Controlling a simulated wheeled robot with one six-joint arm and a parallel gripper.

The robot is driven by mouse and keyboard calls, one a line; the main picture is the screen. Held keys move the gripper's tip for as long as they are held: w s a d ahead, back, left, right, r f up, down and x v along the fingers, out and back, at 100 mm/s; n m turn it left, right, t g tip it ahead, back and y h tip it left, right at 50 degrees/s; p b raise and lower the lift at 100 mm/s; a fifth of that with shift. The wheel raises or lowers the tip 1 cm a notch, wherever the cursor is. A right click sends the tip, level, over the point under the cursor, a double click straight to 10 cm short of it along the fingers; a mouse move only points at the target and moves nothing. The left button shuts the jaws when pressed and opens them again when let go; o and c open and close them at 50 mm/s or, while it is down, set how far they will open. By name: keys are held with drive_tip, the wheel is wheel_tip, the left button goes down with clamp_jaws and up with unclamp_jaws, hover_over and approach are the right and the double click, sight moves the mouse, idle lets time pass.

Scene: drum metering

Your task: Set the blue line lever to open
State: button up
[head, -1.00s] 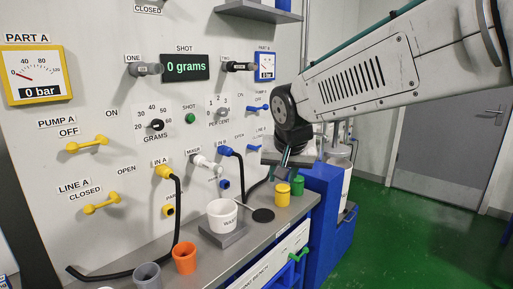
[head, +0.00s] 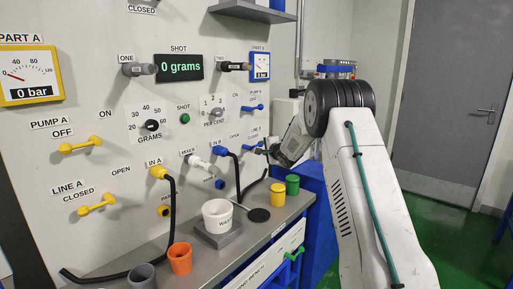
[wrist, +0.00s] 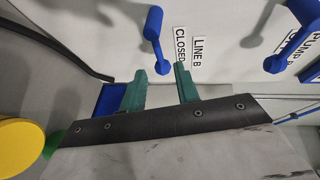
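The blue line lever (head: 252,149) is a small handle at the panel's right side, beside the LINE B label. In the wrist view the blue line lever (wrist: 153,28) shows as a bar with rounded ends, next to the LINE B and CLOSED labels. My gripper (head: 268,150) points at the panel just right of the lever. In the wrist view my gripper (wrist: 161,70) has its two teal fingers apart, with one end of the lever appearing in line with the gap between them. I cannot tell whether they touch it.
The blue pump lever (head: 253,108) is above; it also shows in the wrist view (wrist: 292,40). Below are a black hose, a white waste cup (head: 218,216), a yellow jar (head: 278,194) and a green jar (head: 292,184) on the grey bench. Open floor lies right.

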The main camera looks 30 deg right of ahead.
drive_tip(key=w, duration=0.2)
drive_tip(key=w+f, duration=0.1)
drive_tip(key=w, duration=0.4)
drive_tip(key=shift+w+d+f, duration=0.25)
drive_tip(key=shift+w+f, duration=0.05)
drive_tip(key=shift+w, duration=0.1)
clamp_jaws()
